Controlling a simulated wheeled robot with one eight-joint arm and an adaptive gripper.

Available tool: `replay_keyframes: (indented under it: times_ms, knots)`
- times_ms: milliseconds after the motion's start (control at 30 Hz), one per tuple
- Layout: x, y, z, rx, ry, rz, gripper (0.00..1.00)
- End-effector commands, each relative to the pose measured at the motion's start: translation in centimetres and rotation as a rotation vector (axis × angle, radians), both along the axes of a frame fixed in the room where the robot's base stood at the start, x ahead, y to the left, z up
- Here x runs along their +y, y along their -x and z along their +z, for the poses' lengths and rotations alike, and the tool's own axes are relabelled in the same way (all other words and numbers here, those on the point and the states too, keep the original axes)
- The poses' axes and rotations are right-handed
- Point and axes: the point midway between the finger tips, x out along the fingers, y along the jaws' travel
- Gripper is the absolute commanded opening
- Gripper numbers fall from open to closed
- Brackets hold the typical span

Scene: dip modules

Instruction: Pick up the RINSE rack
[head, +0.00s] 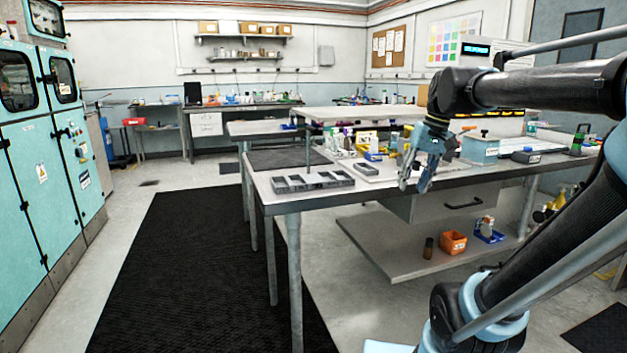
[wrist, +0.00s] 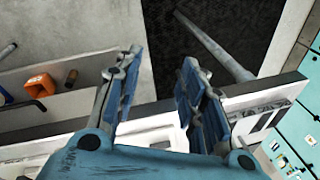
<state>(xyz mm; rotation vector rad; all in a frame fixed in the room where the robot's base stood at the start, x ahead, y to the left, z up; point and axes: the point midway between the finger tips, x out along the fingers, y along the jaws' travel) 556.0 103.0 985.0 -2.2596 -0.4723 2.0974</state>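A grey slotted rack (head: 312,181) lies flat on the near left corner of the workbench in the head view. I cannot read a RINSE label on it at this size. A slotted grey piece (wrist: 262,118) with small dark marks shows at the right in the wrist view, and looks like the same rack. My gripper (head: 414,188) hangs over the bench's front edge, to the right of the rack and apart from it. In the wrist view my gripper (wrist: 160,56) has its fingers spread with nothing held between them.
Bottles and small boxes crowd the workbench (head: 385,188) behind my gripper. A blue box (head: 479,150) stands to the right. An orange bin (head: 453,243) sits on the lower shelf (head: 390,262). A black floor mat (head: 190,270) leaves clear floor at left.

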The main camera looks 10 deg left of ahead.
Motion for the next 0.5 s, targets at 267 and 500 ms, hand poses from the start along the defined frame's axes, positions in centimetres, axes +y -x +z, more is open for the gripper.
replay_keyframes:
  times_ms: [267, 500]
  knots:
    - [6.9, -6.2, 10.1, 0.07, -0.108, 0.118, 0.37]
    - [13.3, -10.5, 17.4, 0.134, -0.197, 0.222, 0.37]
